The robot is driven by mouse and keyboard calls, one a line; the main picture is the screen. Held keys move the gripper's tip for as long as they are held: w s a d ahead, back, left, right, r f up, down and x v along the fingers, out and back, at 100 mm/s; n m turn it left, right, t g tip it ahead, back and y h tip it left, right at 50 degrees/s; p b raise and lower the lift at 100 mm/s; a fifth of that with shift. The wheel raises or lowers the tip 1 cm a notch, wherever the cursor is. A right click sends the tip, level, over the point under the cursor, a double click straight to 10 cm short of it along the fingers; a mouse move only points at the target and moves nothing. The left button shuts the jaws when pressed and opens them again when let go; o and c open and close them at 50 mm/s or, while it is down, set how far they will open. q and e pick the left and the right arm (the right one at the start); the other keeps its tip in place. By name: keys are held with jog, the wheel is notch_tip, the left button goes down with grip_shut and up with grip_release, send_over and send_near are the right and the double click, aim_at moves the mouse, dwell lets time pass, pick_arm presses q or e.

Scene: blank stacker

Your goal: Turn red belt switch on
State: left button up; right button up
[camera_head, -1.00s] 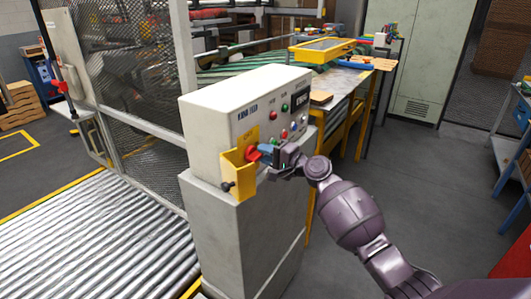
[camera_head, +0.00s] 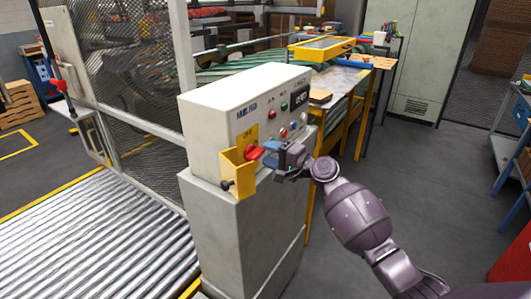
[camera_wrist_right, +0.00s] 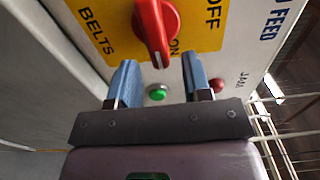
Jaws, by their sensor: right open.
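The red belt switch (camera_head: 254,152) is a red rotary knob on a yellow plate on the front of the control box. In the right wrist view the red knob (camera_wrist_right: 154,28) has its handle pointing down, its end beside the word ON; OFF is at the upper right. My right gripper (camera_head: 270,153) is just right of the knob in the head view. In the wrist view my right gripper (camera_wrist_right: 160,78) is open, its blue fingers apart with nothing between them. The knob's end is just beyond the fingertips; I cannot tell whether they touch. My left gripper is not in view.
A yellow guard bracket (camera_head: 238,172) sticks out left of the knob. The grey control box (camera_head: 208,140) carries several buttons, including a green one (camera_wrist_right: 157,92). A roller conveyor (camera_head: 95,235) and mesh fence lie left. The floor at right is open.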

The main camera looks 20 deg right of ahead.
jog(key=v, duration=0.8)
jog(key=shift+s+d+b, duration=0.25)
jog(key=shift+s+b, duration=0.1)
jog(key=shift+b, duration=0.05)
jog(key=s+f+n+g+h, duration=0.1)
jog(key=s+f+n+h, duration=0.4)
jog(key=s+f, duration=0.8)
jog(key=s+a+f+n+g+h, duration=0.1)
jog(key=s+f+n+h, duration=0.5)
jog(key=s+f, duration=0.8)
jog(key=s, duration=0.3)
jog(key=shift+s+f+n+g, duration=0.25)
jog(key=shift+n+g, duration=0.05)
